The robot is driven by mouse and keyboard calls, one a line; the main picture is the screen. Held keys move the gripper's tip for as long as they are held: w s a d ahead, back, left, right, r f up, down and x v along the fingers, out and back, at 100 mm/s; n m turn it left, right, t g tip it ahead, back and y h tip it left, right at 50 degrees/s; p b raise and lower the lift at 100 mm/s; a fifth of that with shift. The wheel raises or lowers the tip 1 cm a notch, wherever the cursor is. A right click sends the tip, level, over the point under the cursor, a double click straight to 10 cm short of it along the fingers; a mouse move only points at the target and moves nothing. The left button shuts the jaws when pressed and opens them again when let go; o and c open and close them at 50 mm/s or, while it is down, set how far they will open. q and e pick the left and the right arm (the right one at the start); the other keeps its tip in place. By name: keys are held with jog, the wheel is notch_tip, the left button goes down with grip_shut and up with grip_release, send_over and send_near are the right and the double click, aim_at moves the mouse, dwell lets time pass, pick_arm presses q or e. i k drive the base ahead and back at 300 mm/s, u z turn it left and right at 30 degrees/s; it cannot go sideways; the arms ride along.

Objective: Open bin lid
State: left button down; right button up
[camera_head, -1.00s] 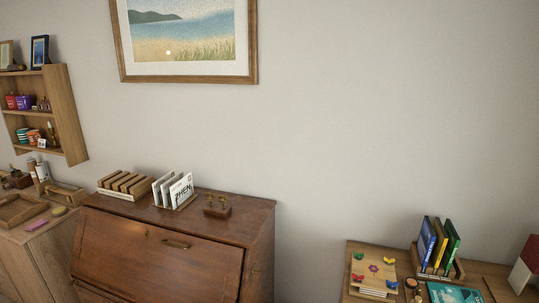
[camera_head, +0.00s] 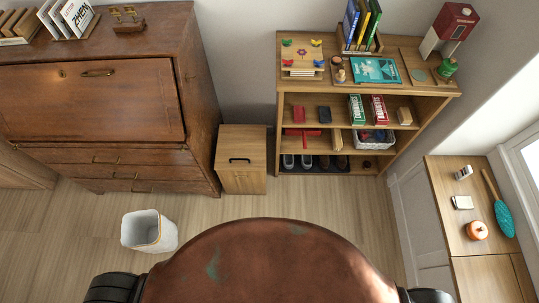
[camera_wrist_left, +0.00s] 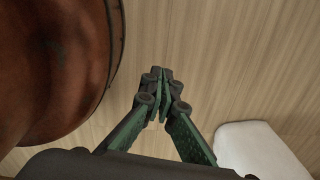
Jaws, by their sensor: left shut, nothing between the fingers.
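A small wooden bin (camera_head: 241,160) stands on the floor between the brown desk and the shelf unit. Its flat top lid (camera_head: 243,135) is shut, and a dark handle (camera_head: 239,160) shows toward its front. My left gripper (camera_wrist_left: 161,92) shows only in the left wrist view. Its green and black fingers are shut with nothing between them, above the wooden floor and well apart from anything graspable. The wooden bin is not visible in the wrist view. My right gripper is in neither current view.
A white open wastebasket (camera_head: 150,231) stands on the floor at left. The brown desk (camera_head: 97,105) is left of the bin, the filled shelf unit (camera_head: 284,98) right of it. A low cabinet (camera_head: 457,222) lines the right. Floor before the bin is clear.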

aim_at(240, 147)
jog(key=z, duration=0.45)
jog(key=k, duration=0.95)
jog(key=u, duration=1.65)
jog(key=i, duration=0.5)
jog(key=z, duration=0.1)
